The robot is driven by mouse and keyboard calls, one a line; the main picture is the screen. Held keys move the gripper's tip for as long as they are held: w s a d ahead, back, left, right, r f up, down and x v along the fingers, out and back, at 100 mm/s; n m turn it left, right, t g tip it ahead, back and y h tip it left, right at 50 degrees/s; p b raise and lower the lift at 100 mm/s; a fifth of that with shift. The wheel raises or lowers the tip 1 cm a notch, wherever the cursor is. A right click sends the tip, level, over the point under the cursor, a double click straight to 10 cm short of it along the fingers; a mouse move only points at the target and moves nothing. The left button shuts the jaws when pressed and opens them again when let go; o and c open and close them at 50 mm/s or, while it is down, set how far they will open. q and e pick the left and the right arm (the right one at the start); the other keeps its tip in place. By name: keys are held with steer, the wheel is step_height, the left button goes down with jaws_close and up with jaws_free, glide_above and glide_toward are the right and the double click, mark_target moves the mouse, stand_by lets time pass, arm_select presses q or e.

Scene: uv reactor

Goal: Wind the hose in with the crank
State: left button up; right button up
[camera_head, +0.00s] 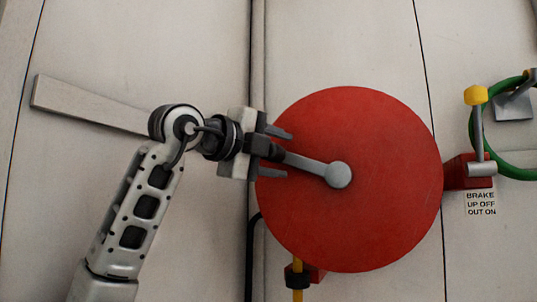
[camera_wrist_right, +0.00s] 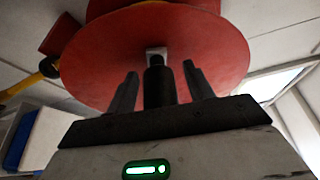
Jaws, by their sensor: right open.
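The red hose reel disc (camera_head: 370,130) is mounted on the wall. Its grey crank arm (camera_head: 308,164) runs from the centre hub (camera_head: 338,175) left and slightly up to a black crank handle (camera_head: 264,149). My right gripper (camera_head: 278,152) is at the handle with its jaws open, one finger above and one below it. In the right wrist view the black handle (camera_wrist_right: 158,86) stands between the two open fingers (camera_wrist_right: 160,82), with a visible gap on each side. The red disc (camera_wrist_right: 215,50) fills the space beyond. My left gripper is not in view.
A brake lever with a yellow knob (camera_head: 475,95) stands upright on a red block right of the reel, above a label (camera_head: 481,204) reading "BRAKE UP OFF OUT ON". A green hose (camera_head: 476,147) loops at the far right. A yellow line (camera_head: 297,276) hangs below the reel.

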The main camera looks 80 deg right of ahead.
steer(key=b+v, duration=0.1)
steer(key=v, duration=1.4)
steer(key=shift+a+b, duration=0.2)
steer(key=shift+b, duration=0.15)
steer(key=shift+w+r, duration=0.1)
